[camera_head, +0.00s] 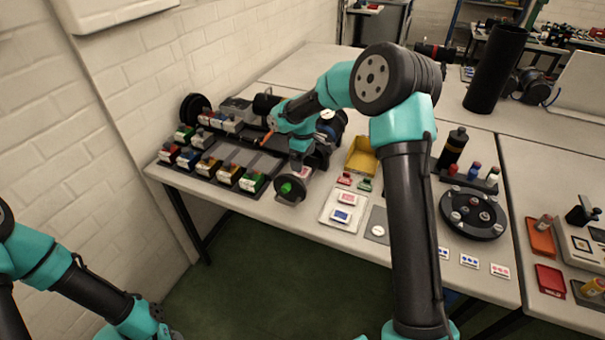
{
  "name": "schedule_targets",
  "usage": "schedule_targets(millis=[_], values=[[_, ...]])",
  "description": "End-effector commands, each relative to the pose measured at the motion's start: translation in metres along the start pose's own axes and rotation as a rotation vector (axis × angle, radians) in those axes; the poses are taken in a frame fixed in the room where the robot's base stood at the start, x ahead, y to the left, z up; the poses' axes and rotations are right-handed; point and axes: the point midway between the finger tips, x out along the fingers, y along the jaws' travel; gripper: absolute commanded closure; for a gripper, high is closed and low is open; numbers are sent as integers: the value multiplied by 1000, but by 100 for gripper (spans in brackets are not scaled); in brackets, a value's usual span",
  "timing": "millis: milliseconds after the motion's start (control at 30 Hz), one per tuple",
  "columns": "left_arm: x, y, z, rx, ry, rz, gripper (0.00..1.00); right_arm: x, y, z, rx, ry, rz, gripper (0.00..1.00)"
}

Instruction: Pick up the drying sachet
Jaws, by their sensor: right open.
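Two small white packets lie on a white tray (327,221) near the table's front edge. One has a red mark (347,198) and the other a blue mark (341,215). I cannot tell for certain which is the drying sachet. My right gripper (301,165) is open and points down, left of and behind the tray. A small pale item with red shows near its fingertips, too small to make out. A dark round part with a green centre (289,189) is just in front of it.
A rack of coloured boxes (228,174) stands to the left. A yellow bin (361,157) is behind the tray, with small red and green pieces nearby. My right forearm crosses the middle. A round black carousel (474,213) and several dotted cards (469,261) are to the right.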

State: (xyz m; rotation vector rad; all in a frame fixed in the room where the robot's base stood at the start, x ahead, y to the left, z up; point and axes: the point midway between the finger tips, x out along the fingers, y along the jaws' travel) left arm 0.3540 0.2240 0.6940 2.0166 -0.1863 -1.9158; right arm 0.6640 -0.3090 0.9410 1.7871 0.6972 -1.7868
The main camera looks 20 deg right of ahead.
Motion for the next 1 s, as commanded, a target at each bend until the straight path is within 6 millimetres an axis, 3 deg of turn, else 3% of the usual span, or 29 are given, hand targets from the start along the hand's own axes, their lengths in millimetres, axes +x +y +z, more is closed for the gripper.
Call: schedule_targets(millis=[167,500,1000], values=[[0,0,0,0,0,0,63,6,-1,0,0,-2,-1,6],[0,0,0,0,0,0,63,48,-4,0,0,-1,-1,6],[0,0,0,0,0,0,63,52,-4,0,1,0,0,6]])
